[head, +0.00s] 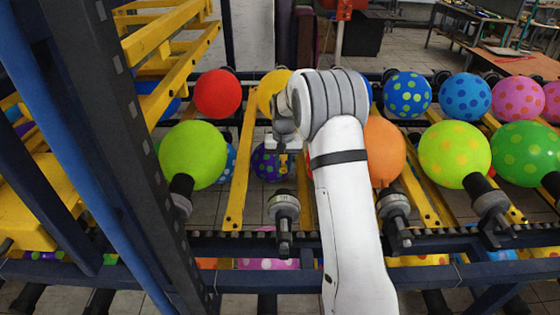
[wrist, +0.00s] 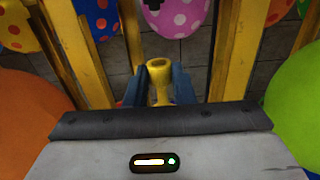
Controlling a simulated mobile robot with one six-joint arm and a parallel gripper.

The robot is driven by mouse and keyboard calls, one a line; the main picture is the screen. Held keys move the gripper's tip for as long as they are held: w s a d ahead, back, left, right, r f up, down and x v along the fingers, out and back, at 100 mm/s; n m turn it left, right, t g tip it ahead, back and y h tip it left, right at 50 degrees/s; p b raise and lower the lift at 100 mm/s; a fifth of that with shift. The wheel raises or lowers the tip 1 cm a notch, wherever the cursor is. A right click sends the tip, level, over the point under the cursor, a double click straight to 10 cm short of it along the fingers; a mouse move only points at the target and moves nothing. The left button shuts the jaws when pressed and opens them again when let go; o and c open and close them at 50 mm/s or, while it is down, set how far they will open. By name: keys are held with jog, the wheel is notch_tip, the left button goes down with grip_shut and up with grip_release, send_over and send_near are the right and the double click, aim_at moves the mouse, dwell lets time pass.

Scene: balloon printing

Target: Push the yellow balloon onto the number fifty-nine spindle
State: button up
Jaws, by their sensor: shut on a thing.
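A small limp yellow balloon (wrist: 159,68) is between the two blue fingers of my gripper (wrist: 158,88) in the wrist view, its ring-like mouth facing away from the palm. In the head view my gripper (head: 284,152) hangs at the end of my white arm, with a bit of yellow at its tip. A bare spindle (head: 284,208) with a grey collar and dark tip stands in the near row just below my gripper, apart from it. I cannot read any spindle number, so I cannot tell which is fifty-nine.
An inflated green balloon (head: 193,155) on its spindle is left of the bare one. An inflated orange balloon (head: 383,152) is to the right, partly behind my arm. Yellow bars (head: 241,165) run between the rows. A far row carries red, yellow and spotted balloons.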

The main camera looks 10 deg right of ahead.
aim_at(283, 172)
notch_tip(283, 172, down, 4)
jog(key=shift+s+r+b, duration=0.1)
jog(key=shift+b, duration=0.85)
jog(key=shift+s, duration=0.15)
jog(key=shift+s+a+b, duration=0.2)
jog(key=shift+s+b, duration=0.1)
jog(key=shift+s, duration=0.45)
jog(key=shift+s+a+b, duration=0.15)
jog(key=shift+s+b, duration=0.15)
jog(key=shift+s, duration=0.4)
jog(key=shift+s+a+b, duration=0.15)
jog(key=shift+s+b, duration=0.15)
jog(key=shift+s, duration=0.55)
jog(key=o, duration=0.8)
jog(key=shift+o, duration=0.2)
notch_tip(283, 172, up, 9)
jog(key=p, duration=0.5)
jog(key=shift+p, duration=0.35)
